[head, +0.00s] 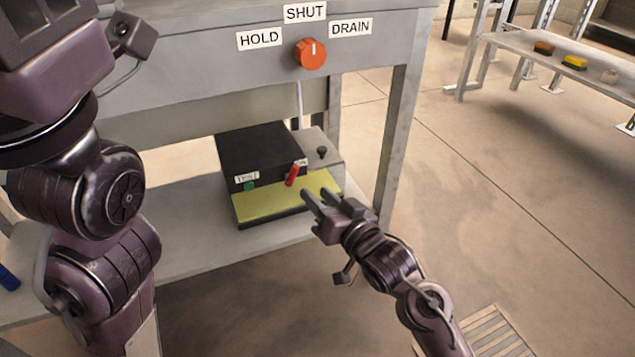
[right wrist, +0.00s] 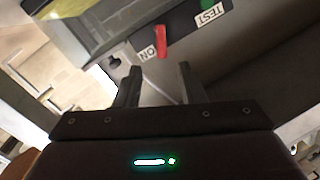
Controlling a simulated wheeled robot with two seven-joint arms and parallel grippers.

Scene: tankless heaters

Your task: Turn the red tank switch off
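The red switch (head: 293,175) is a small lever on the front of a black box with a yellow-green panel (head: 270,207), on the lower shelf. It stands beside a partly covered "ON" label (head: 301,162). In the right wrist view the red switch (right wrist: 160,42) appears beyond the fingertips, beside the upside-down "ON" label (right wrist: 152,57). My right gripper (head: 318,194) is open and empty, just right of and below the switch in the head view, apart from it. My left arm fills the left side; its gripper fingers are out of view.
A green button (head: 249,186) and "TEST" label (head: 246,177) sit left of the switch. A grey box with a black knob (head: 322,152) stands behind.

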